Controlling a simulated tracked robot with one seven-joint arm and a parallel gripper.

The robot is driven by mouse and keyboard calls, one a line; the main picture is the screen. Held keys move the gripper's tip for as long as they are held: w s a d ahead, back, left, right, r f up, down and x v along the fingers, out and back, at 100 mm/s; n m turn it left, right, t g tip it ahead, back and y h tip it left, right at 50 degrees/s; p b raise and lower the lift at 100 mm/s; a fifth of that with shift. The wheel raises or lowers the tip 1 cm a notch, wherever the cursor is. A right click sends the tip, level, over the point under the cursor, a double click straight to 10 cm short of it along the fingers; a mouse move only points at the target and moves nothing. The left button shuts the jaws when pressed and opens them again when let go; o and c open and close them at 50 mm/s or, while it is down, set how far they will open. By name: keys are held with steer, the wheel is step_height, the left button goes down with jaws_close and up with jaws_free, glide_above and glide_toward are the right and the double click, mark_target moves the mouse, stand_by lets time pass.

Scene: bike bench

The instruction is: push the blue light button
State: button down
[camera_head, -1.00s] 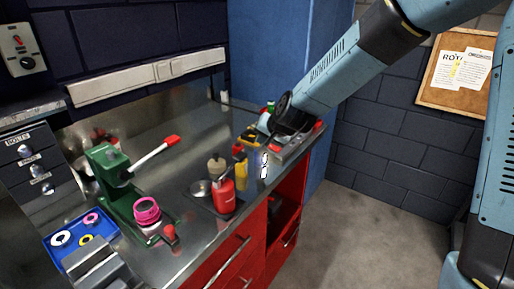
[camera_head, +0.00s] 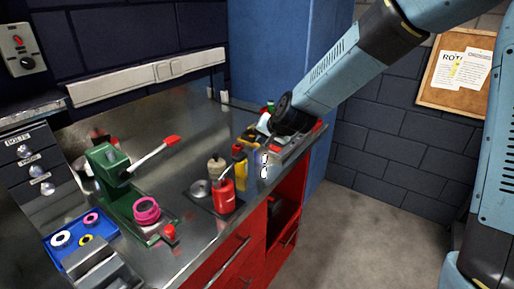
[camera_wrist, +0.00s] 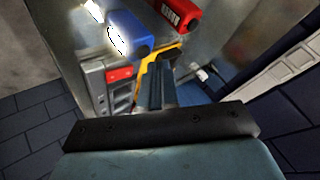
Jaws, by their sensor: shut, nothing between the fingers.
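A blue light (camera_head: 259,157) is on the metal bench near its front right edge, beside a yellow bottle (camera_head: 240,168). Bright white patches show next to its blue body. It also shows in the wrist view (camera_wrist: 133,43), up and left of the fingertips, with a white glow on its left side. I cannot make out its button. My gripper (camera_wrist: 160,72) is shut and empty, close beside the light, over a yellow item. I cannot tell whether it touches anything. In the head view my wrist hides most of the fingers.
A red item (camera_wrist: 175,14) lies ahead in the wrist view. A grey tray with red parts (camera_wrist: 118,84) is left of the fingers. A red bottle (camera_head: 224,193) and a green press (camera_head: 108,175) stand farther left. The blue pillar (camera_head: 268,50) rises behind.

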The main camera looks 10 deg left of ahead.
steer(key=shift+s+f, duration=0.15)
steer(key=shift+f, duration=0.3)
stand_by(0.5)
steer(key=shift+r, duration=0.6)
step_height(320, 180, up, 6)
stand_by(0.8)
steer(key=shift+s, duration=0.2)
stand_by(1.3)
stand_by(0.6)
